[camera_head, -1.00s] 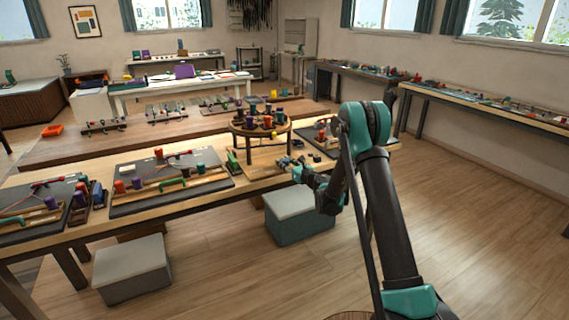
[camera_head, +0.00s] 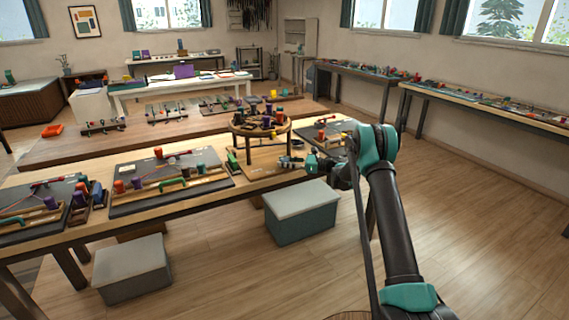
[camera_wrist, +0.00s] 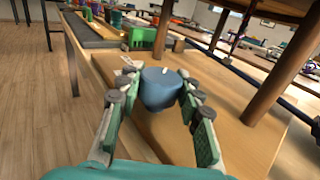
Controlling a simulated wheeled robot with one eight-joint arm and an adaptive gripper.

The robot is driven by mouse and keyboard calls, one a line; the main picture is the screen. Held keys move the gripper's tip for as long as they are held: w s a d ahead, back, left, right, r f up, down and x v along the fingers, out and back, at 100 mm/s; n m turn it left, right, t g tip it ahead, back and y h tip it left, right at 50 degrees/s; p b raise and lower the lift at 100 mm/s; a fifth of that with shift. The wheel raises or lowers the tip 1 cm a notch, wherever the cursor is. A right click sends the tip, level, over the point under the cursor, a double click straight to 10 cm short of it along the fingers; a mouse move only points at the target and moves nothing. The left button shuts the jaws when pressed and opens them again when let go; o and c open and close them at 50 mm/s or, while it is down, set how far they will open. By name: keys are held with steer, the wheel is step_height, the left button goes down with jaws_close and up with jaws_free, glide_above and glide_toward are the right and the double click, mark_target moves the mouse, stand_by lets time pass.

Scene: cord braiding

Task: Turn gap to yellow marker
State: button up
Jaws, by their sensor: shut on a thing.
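The round braiding stand (camera_head: 261,131) is a wooden disc on legs at the right half of the front table, with several coloured spools and dark weights on it. Its gap and the yellow marker are too small to make out. A blue knob (camera_wrist: 160,90) with a short white mark on top stands on the stand's wooden base board (camera_wrist: 215,140). My gripper (camera_wrist: 158,100) has its green-padded fingers on both sides of the knob, shut on it. In the head view my gripper (camera_head: 295,162) reaches in from the right, low beside the stand.
Wooden legs (camera_wrist: 268,88) of the stand rise close to the right of my fingers, under the disc. Dark boards with spools (camera_head: 170,180) lie left on the front table (camera_head: 100,218). Grey-topped boxes (camera_head: 300,200) stand on the floor below.

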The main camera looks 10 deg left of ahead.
steer(key=shift+g, duration=0.3)
steer(key=o, duration=1.2)
steer(key=d, duration=1.2)
steer(key=shift+s, duration=0.1)
